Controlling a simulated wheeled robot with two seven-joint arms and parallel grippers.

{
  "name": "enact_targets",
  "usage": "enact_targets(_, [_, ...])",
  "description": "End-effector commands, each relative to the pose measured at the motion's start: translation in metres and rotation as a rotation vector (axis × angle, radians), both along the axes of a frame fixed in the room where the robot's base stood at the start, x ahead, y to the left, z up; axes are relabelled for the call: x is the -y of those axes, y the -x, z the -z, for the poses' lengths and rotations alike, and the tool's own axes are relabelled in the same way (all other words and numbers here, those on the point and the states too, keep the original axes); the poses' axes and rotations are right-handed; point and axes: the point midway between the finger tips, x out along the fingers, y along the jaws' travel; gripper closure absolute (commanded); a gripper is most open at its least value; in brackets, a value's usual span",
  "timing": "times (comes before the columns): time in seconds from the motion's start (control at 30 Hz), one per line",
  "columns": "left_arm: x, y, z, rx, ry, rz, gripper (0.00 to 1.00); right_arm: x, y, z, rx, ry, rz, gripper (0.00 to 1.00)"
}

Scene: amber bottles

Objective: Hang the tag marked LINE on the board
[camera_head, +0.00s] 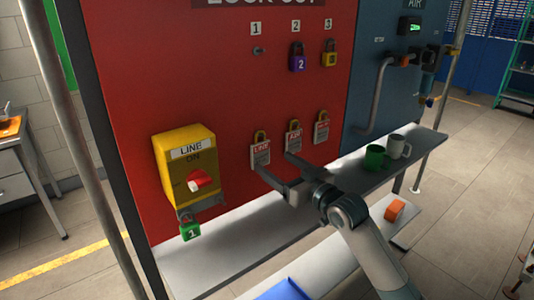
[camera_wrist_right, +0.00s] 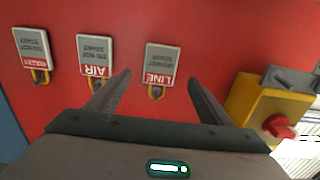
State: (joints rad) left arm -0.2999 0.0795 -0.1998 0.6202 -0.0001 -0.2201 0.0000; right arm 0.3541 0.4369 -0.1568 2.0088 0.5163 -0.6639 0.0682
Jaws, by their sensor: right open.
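The LINE tag (camera_head: 260,154), white and red with a yellow loop on top, hangs on the red board (camera_head: 220,75), right of the yellow LINE switch box. It also shows upside down in the right wrist view (camera_wrist_right: 160,62). My right gripper (camera_head: 272,162) is open and empty just in front of the tag's lower part. In the wrist view its fingers (camera_wrist_right: 158,77) spread to either side of the LINE tag, which lies beyond them; I cannot tell whether they touch it. My left gripper is not in view.
An AIR tag (camera_head: 293,138) and a third tag (camera_head: 321,127) hang to the right. The yellow box (camera_head: 172,158) has a red knob and a green lock (camera_head: 189,227) below. Purple and yellow locks hang above. A grey shelf (camera_head: 210,262) carries green (camera_head: 374,158) and grey mugs (camera_head: 397,147).

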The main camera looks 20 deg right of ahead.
Motion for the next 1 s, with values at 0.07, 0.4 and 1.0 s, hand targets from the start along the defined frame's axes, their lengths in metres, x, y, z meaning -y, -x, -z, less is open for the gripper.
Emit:
enact_targets(0.07, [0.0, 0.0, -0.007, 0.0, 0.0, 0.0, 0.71, -0.004, -0.013, -0.003, 0.0, -0.002, 0.001, 0.27])
enact_targets(0.4, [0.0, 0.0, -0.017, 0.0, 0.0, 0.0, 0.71, -0.016, -0.046, -0.001, 0.0, -0.001, 0.001, 0.27])
enact_targets(1.0, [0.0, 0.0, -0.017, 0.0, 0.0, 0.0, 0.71, -0.018, -0.05, 0.0, 0.001, 0.001, 0.0, 0.71])
